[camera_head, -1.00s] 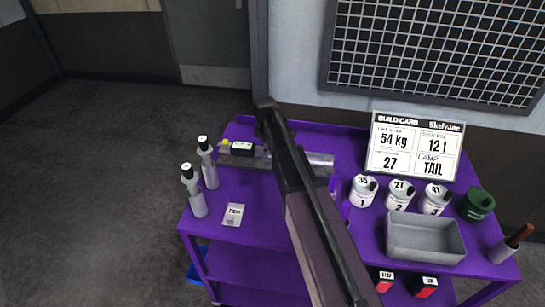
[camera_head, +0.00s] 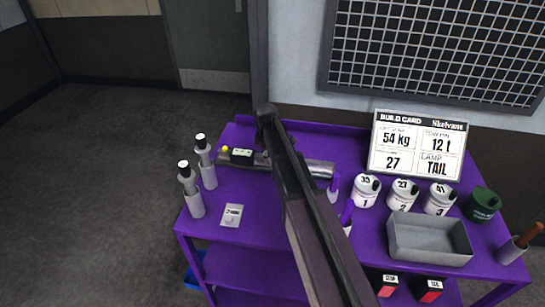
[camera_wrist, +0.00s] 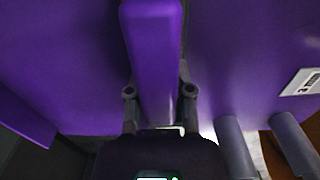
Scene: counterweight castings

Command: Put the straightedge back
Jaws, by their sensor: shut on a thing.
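In the wrist view my gripper (camera_wrist: 160,92) is shut on a long purple bar (camera_wrist: 154,45), one finger on each side of it. I take the bar for the straightedge, though no markings show.
Two bottles (camera_head: 191,190) (camera_head: 206,165) stand at the cart's left, near a small card (camera_head: 232,215). At right are several white numbered cans (camera_head: 366,190), a grey tray (camera_head: 430,258), a green container (camera_head: 484,204) and a build card (camera_head: 416,146). Floor at left is clear.

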